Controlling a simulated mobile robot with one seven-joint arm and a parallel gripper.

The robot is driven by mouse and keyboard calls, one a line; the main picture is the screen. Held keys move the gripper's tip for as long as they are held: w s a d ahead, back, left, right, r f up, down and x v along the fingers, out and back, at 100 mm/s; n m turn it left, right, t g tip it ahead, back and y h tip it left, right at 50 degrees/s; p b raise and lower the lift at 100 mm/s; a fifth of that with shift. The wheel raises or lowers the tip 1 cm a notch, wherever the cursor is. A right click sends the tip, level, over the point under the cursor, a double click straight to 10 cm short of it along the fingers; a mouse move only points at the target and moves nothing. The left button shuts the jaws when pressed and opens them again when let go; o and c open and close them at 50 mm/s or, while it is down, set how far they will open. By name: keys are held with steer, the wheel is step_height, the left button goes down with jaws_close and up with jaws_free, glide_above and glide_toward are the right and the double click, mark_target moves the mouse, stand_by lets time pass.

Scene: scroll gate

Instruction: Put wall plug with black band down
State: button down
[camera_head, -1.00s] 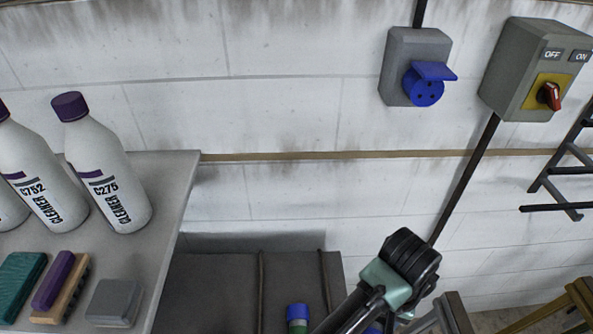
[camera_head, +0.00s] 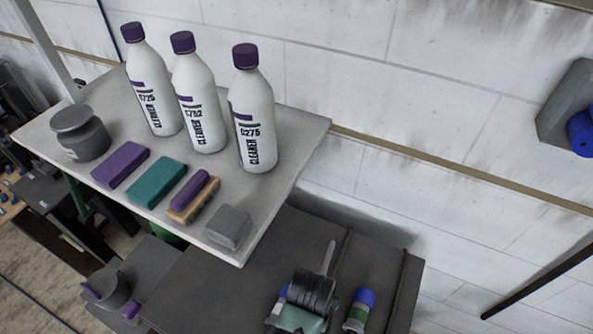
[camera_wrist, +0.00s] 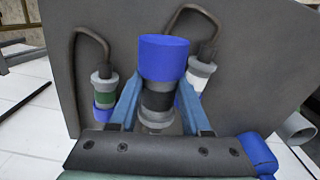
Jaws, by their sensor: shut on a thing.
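A plug with a white band (camera_wrist: 199,74) is on the other side, partly hidden.
A light grey table (camera_head: 95,110) at the left holds white cleaner bottles (camera_head: 252,125), sponges (camera_head: 155,182), a brush (camera_head: 192,200), a grey block (camera_head: 229,227) and a grey jar (camera_head: 80,135). A blue wall socket (camera_head: 580,130) is at the right edge.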

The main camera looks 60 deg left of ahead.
step_height(320, 180, down, 8)
steer(key=shift+w+r, duration=0.1)
steer(key=shift+r, duration=0.15)
steer(key=shift+f, duration=0.45)
steer(key=shift+c, duration=1.8)
jaws_free()
